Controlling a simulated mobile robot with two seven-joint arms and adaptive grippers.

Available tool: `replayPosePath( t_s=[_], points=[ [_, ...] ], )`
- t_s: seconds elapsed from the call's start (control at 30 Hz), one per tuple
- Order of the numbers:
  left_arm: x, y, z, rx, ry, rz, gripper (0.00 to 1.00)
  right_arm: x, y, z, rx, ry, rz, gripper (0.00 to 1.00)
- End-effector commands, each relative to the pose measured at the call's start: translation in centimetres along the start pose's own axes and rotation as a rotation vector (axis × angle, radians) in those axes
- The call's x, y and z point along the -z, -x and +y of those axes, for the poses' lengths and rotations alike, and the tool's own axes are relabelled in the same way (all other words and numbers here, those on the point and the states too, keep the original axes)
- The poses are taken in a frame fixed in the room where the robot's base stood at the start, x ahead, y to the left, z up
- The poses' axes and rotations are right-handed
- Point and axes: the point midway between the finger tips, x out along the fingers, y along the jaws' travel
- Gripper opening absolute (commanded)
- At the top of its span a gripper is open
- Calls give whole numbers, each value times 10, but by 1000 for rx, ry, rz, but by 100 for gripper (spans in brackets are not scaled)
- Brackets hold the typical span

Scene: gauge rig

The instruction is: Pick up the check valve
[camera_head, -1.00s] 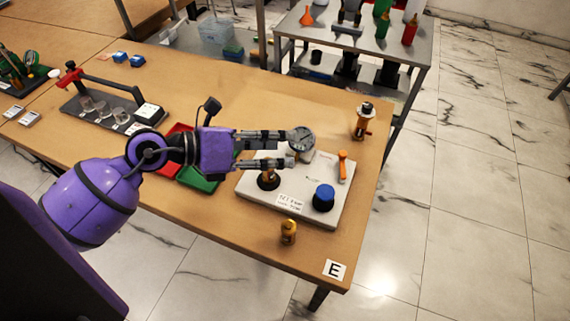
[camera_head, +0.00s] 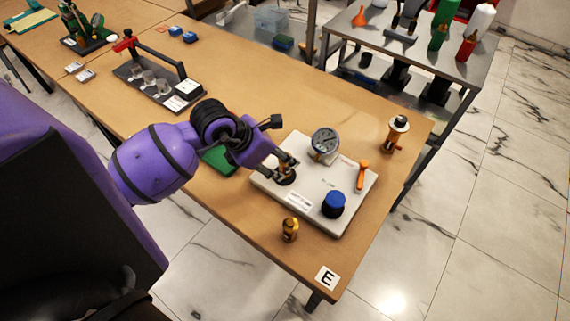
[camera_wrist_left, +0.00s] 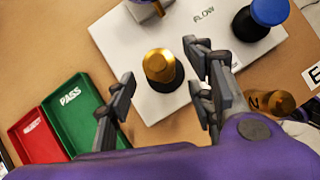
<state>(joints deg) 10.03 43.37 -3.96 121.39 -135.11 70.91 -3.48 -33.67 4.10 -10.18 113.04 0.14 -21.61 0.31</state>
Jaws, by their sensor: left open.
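Two brass pieces could be the check valve; I cannot tell which from the frames. One, a round brass piece on a black base (camera_wrist_left: 160,66), stands on the white rig plate and shows between my left fingers in the left wrist view. The other, a small upright brass fitting (camera_head: 290,229), stands on the table in front of the plate; it also shows in the left wrist view (camera_wrist_left: 272,103). My left gripper (camera_head: 287,170) is open over the plate's left part, its fingers partly hiding the first piece in the head view. My right gripper is not in view.
The white plate (camera_head: 338,218) also carries a pressure gauge (camera_head: 325,142), an orange-handled lever (camera_head: 361,176) and a blue knob (camera_head: 333,203). A brass-and-orange valve piece (camera_head: 395,133) stands behind right. Green (camera_wrist_left: 83,115) and red (camera_wrist_left: 35,138) trays lie left of the plate.

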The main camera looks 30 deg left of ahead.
Motion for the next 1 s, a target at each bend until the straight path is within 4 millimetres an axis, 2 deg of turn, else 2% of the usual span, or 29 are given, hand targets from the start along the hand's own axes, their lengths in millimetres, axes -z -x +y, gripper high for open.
replayPosePath(
  t_s=[0.03,0.2,0.47,0.83,1.0],
  points=[
    [-2,-7,-1,2,2,-3,49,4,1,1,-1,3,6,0],
    [-1,-26,0,1,1,-2,49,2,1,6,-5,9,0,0],
    [0,-28,0,0,-1,-2,48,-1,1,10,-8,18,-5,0],
    [0,-28,0,0,0,-2,0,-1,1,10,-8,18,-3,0],
    [0,-27,0,0,0,-3,0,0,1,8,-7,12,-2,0]
  ],
)
